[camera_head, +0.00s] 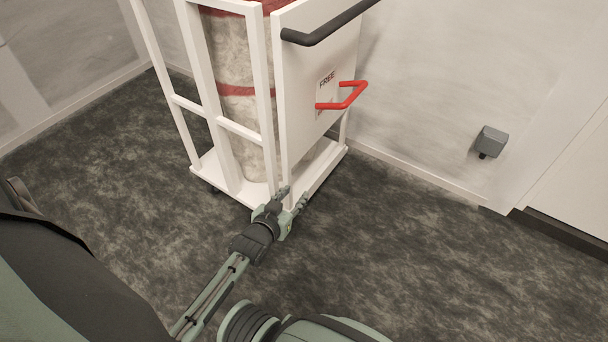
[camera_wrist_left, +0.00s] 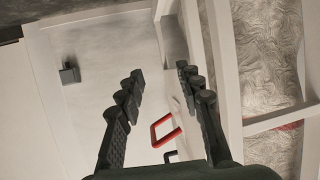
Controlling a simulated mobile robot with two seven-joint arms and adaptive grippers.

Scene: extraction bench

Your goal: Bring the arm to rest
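My left gripper (camera_head: 295,196) is low in front of the white cart (camera_head: 217,123), near its lower front corner in the head view. Its two dark fingers are spread apart in the left wrist view (camera_wrist_left: 158,75), with nothing held between them. The cart's red handle (camera_head: 350,96) is above and to the right of the gripper in the head view. It also shows beyond the fingers in the left wrist view (camera_wrist_left: 164,131). I cannot tell whether a finger touches the cart. My right gripper is in neither view.
A tall wrapped cylinder (camera_head: 236,60) with red bands stands in the cart. A black bar handle (camera_head: 325,27) crosses the panel top. A small grey box (camera_head: 491,141) is on the pale wall (camera_head: 440,70). The dark mottled floor (camera_head: 420,260) is clear to the right.

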